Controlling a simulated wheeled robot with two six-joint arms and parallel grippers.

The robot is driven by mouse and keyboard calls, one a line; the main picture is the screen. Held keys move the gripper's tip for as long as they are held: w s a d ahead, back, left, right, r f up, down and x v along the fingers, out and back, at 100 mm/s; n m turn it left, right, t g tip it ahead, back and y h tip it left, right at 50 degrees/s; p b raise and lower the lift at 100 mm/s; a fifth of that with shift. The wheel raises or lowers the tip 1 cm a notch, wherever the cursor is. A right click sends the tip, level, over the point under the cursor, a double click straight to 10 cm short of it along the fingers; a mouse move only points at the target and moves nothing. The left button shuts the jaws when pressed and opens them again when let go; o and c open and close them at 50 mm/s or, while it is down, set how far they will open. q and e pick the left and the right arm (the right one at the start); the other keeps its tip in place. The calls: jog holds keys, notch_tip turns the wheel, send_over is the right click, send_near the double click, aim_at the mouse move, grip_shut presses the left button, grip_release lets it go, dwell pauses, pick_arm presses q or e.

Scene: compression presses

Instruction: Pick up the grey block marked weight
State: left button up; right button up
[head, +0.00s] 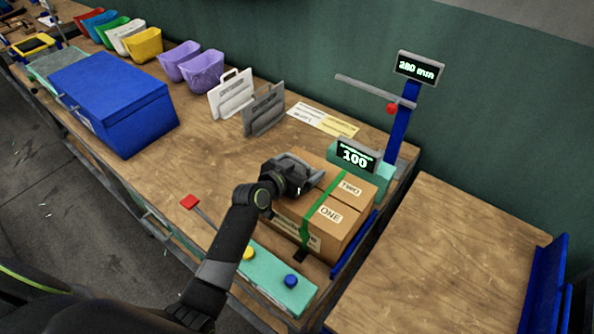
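I cannot read the word weight on anything in the head view. My one visible arm reaches in from the bottom, and I take it as my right arm. Its dark grey gripper (308,178) is over the back left part of a cardboard box (340,222). Whether its fingers are apart, and whether a grey block is between or under them, I cannot tell. The box has a green strap and labels ONE and TWO. A grey upright piece with a handle slot (264,110) stands beside a similar white piece (232,95) behind the gripper. My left gripper is not in view.
A display (356,157) reads 100, and one on a blue post (418,69) reads 280 mm, with a grey bar beside it. A red-tipped lever (190,202) and teal button panel (270,278) are in front. A blue box (113,100) stands left. Bare wood shows between.

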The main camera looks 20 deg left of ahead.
pick_arm(q)
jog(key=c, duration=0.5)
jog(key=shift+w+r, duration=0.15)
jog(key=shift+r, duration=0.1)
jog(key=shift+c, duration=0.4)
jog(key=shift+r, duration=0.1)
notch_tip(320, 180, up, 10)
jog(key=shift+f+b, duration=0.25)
jog(key=shift+b, duration=0.25)
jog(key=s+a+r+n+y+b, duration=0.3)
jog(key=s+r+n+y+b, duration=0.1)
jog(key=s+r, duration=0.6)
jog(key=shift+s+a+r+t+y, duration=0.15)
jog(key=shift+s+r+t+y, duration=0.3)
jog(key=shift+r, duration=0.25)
